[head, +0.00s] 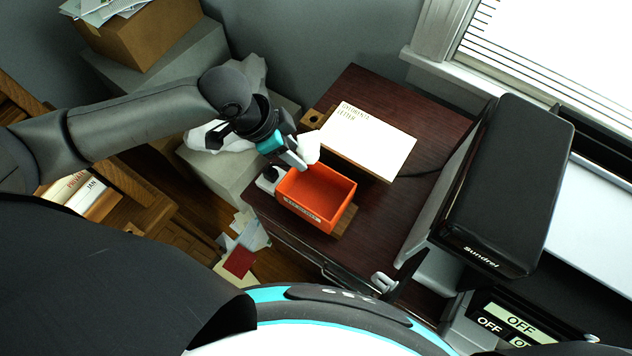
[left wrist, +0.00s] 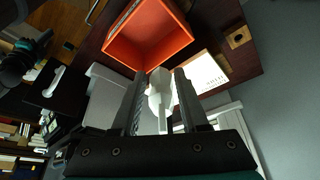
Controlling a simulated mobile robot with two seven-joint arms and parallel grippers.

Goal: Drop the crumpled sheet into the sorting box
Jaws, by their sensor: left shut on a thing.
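The crumpled sheet (head: 309,146) is a small white wad held between the fingers of my left gripper (head: 302,160). The left wrist view shows the white wad (left wrist: 160,92) between both fingers of the gripper (left wrist: 158,76). The sorting box (head: 318,194) is an open orange box with a label on its front, standing on the dark wooden cabinet. My left gripper is at the box's back left edge in the head view. In the left wrist view the box (left wrist: 150,36) lies just beyond the fingertips, and its visible inside looks empty. My right gripper is not in view.
A white lettered pad (head: 368,141) lies on the cabinet top (head: 440,121) behind the box. A large black Sundrel machine (head: 508,180) stands at the right. A cardboard box (head: 140,38) stands at the back left. Loose papers (head: 240,258) lie on the floor.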

